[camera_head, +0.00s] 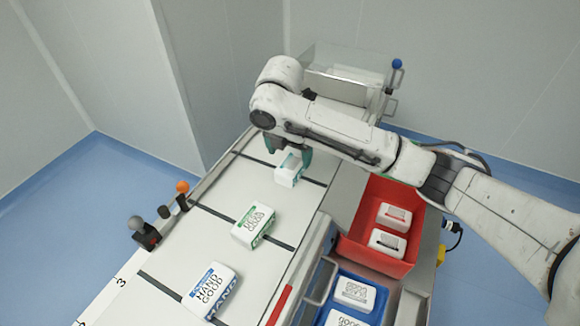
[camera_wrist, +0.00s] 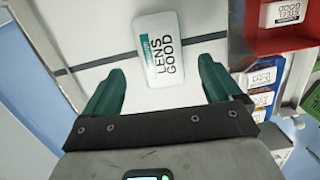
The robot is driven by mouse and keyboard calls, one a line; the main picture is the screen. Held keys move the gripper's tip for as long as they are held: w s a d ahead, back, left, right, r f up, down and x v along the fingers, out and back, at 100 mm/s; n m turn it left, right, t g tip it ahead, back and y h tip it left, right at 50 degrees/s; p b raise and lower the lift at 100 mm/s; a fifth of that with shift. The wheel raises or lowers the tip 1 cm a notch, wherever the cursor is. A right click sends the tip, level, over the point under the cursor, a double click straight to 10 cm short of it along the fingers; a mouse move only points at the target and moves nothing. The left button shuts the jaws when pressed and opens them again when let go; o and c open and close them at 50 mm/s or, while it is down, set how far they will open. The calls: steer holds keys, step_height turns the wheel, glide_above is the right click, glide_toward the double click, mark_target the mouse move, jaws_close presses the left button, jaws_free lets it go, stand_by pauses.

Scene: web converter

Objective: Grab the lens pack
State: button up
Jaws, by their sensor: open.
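The lens pack (camera_wrist: 158,46) is a white box with a teal strip and the words LENS GOOD. It lies on the white conveyor surface, and in the head view it is the farthest pack (camera_head: 287,174). My gripper (camera_head: 288,152) is over the far end of the conveyor at this pack. In the wrist view my gripper (camera_wrist: 160,72) is open, its two green fingers apart. The pack lies ahead of and between the fingertips, with nothing held. I cannot tell the exact height of the fingers above it.
A green-labelled pack (camera_head: 253,225) and a blue HAND GOOD pack (camera_head: 211,290) lie nearer on the conveyor. A red bin (camera_head: 362,258) and a blue bin (camera_head: 318,310) with white packs stand to the right. A clear-sided machine (camera_head: 345,75) stands behind.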

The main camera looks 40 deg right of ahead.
mark_target(292, 163)
steer(key=shift+w+d+f+p, duration=0.1)
steer(key=shift+d+f+p, duration=0.1)
steer(key=shift+f, duration=0.75)
steer(key=shift+d+f+p, duration=0.1)
steer(key=shift+d+f, duration=0.1)
steer(key=shift+f, duration=0.7)
steer(key=shift+w+d+f+p, duration=0.1)
steer(key=shift+d+f+p, duration=0.1)
steer(key=shift+f, duration=0.75)
steer(key=shift+c, duration=0.3)
steer(key=c, duration=1.1)
